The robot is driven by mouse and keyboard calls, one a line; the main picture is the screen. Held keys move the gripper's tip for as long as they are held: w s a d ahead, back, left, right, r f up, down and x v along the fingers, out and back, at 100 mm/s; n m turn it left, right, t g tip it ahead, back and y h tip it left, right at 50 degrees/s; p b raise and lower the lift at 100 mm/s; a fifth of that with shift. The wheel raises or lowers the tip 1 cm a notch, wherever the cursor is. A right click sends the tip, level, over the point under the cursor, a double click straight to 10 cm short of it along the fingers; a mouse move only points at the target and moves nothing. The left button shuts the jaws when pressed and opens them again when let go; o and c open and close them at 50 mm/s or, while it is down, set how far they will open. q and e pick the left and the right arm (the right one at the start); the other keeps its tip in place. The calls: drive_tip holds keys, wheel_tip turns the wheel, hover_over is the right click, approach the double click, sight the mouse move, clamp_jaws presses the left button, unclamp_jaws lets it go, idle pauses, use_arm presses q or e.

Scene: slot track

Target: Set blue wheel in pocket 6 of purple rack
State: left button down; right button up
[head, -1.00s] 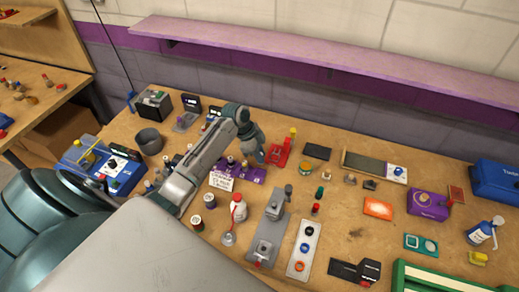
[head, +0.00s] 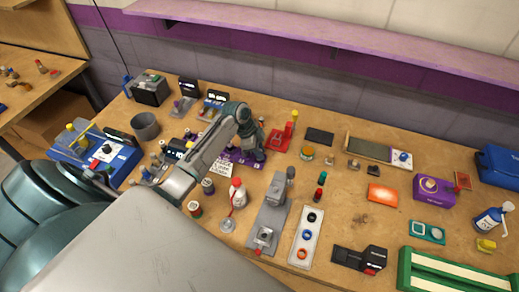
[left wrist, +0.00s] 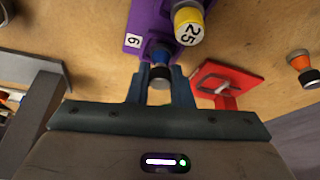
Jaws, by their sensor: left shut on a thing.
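The purple rack (head: 240,158) lies near the middle of the bench, partly hidden by my left arm. It also shows at the top of the left wrist view (left wrist: 146,17), with a white label "6" at its end. My left gripper (left wrist: 159,88) is shut on the blue wheel (left wrist: 158,50), which has a dark band between the fingers. The wheel is at the rack's end beside the label "6"; I cannot tell whether it is seated in the pocket. In the head view my left gripper (head: 252,152) is at the rack's right end. My right gripper is not in view.
A red stand (head: 281,138) is just right of my gripper. A white card (head: 221,170), a white bottle (head: 238,193) and a grey fixture (head: 268,215) stand in front.

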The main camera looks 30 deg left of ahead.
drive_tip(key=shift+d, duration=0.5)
use_arm(q)
drive_tip(key=shift+f, duration=0.2)
drive_tip(key=c, duration=1.2)
unclamp_jaws()
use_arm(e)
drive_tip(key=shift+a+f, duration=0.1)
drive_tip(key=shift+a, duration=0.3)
use_arm(q)
drive_tip(key=shift+a+r, duration=0.1)
drive_tip(key=shift+r, duration=0.15)
drive_tip(key=b+v, duration=0.3)
drive_tip(key=v, duration=0.7)
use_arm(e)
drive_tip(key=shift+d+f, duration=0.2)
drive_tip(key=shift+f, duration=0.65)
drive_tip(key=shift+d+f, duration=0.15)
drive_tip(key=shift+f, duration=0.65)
